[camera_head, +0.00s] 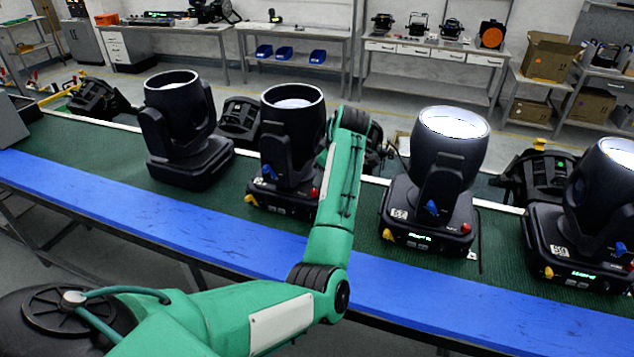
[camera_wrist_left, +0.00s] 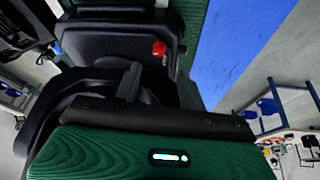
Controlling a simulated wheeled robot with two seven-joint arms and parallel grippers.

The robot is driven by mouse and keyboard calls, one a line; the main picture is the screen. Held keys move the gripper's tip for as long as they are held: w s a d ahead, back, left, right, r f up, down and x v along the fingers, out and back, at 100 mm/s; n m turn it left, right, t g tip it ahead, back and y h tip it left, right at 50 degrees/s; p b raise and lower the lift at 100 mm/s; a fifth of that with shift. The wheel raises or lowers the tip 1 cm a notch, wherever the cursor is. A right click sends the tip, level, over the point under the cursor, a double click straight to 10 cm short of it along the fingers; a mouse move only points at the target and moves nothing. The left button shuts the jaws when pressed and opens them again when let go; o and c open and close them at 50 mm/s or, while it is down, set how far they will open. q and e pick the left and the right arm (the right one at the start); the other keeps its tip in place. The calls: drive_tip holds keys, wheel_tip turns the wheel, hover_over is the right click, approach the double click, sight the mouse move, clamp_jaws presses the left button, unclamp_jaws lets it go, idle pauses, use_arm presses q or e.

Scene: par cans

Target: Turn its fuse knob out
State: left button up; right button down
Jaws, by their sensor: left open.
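Several black par cans stand on the green bench top. The can (camera_head: 290,135) by my left arm has a red knob (camera_head: 313,192) at its front right corner, a blue lever (camera_head: 268,172) and a yellow part (camera_head: 248,199). In the left wrist view a red knob (camera_wrist_left: 158,48) sits on a black housing (camera_wrist_left: 105,45), just beyond my left gripper (camera_wrist_left: 160,73). The gripper is open, its two dark fingers apart and nothing seen between them. In the head view my green arm hides the fingers. My right gripper is not in view.
Another lit can (camera_head: 440,165) stands right of my arm, with a further one (camera_head: 600,205) at the right edge and one (camera_head: 183,130) to the left. A blue strip (camera_head: 180,215) runs along the bench front and is clear. Shelves and boxes stand behind.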

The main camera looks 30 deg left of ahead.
sight(315, 191)
use_arm(q)
drive_tip(key=p+x, duration=0.2)
drive_tip(key=x, duration=0.3)
drive_tip(key=shift+a+f, duration=0.15)
drive_tip(key=shift+f, duration=0.2)
drive_tip(key=shift+a+f, duration=0.15)
drive_tip(key=shift+f, duration=0.4)
drive_tip(key=shift+w+a+f, duration=0.1)
clamp_jaws()
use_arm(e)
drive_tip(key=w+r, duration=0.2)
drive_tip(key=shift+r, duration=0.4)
